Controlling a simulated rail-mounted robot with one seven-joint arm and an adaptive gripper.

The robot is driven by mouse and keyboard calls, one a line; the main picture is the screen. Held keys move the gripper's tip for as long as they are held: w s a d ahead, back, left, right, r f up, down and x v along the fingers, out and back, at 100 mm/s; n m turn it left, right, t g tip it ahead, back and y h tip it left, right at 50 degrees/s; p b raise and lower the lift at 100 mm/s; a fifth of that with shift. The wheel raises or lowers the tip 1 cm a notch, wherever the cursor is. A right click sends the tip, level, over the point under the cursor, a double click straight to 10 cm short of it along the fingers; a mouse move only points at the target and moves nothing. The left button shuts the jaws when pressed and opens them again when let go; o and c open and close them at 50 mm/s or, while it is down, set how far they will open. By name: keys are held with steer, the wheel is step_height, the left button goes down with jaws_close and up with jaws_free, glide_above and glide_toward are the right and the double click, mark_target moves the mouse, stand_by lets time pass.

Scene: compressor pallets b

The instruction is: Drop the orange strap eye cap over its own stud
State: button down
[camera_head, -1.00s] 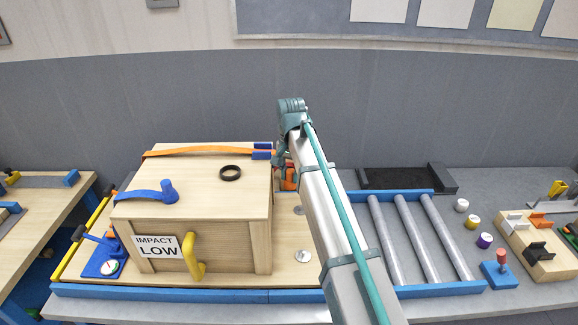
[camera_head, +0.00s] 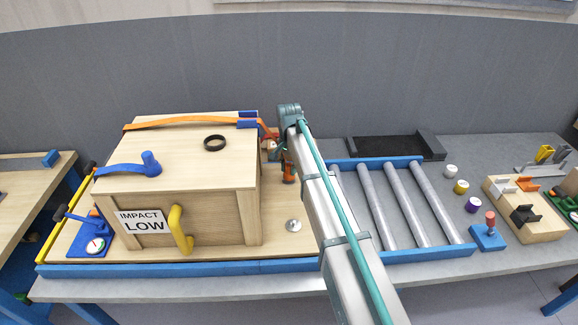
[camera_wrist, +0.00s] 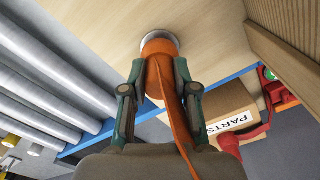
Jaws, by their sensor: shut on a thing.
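The orange strap (camera_head: 200,122) crosses the top of the wooden crate and hangs over its right side to my gripper. In the wrist view its orange eye cap (camera_wrist: 161,48) sits between my fingertips. My gripper (camera_wrist: 159,72) is shut on the cap. A silver stud rim (camera_wrist: 155,36) shows right at the cap's far end; the cap hides most of it, and I cannot tell whether the cap is seated. In the head view the cap (camera_head: 288,173) is low over the pallet deck beside the crate. Another silver stud (camera_head: 293,225) stands bare nearer the front.
The crate (camera_head: 190,170) is close on the left of my gripper, with a blue strap (camera_head: 125,168) and a black ring (camera_head: 214,142) on top. Rollers (camera_head: 400,200) lie to the right. A cardboard PARTS box (camera_wrist: 228,105) shows in the wrist view.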

steer(key=shift+r+p, duration=1.9)
steer(key=shift+r, duration=1.5)
steer(key=shift+f+b, duration=0.9)
steer(key=shift+f, duration=1.4)
steer(key=shift+f, duration=0.3)
steer(key=shift+f+b, duration=0.4)
steer(key=shift+f, duration=0.55)
steer(key=shift+f, duration=0.55)
